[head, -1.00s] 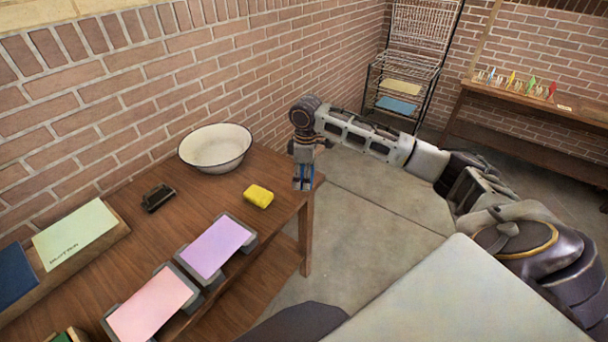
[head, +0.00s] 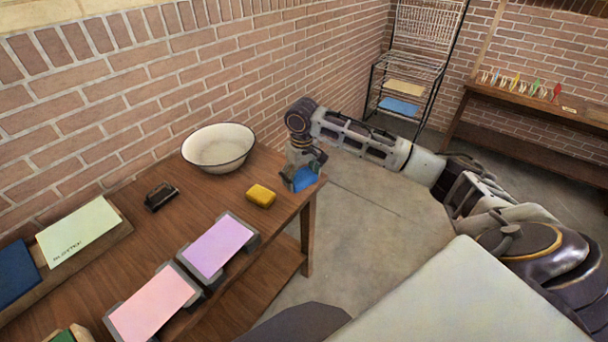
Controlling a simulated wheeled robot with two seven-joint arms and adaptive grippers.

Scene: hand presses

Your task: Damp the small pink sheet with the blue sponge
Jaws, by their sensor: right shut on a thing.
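The blue sponge (head: 306,179) is at the right end of the wooden table, under my right gripper (head: 301,176). My right gripper points down and is shut on the sponge; the arm hides part of it. I cannot tell whether the sponge still touches the table. A pink sheet (head: 152,302) lies flat on a dark block at the front edge of the table, left of a lilac sheet. My left gripper is not in view.
A yellow sponge (head: 261,195) lies left of the blue one. A white basin (head: 218,148) stands at the back by the brick wall. A lilac sheet (head: 216,246), a dark stapler-like tool (head: 160,196) and a pale green sheet (head: 78,232) are also on the table.

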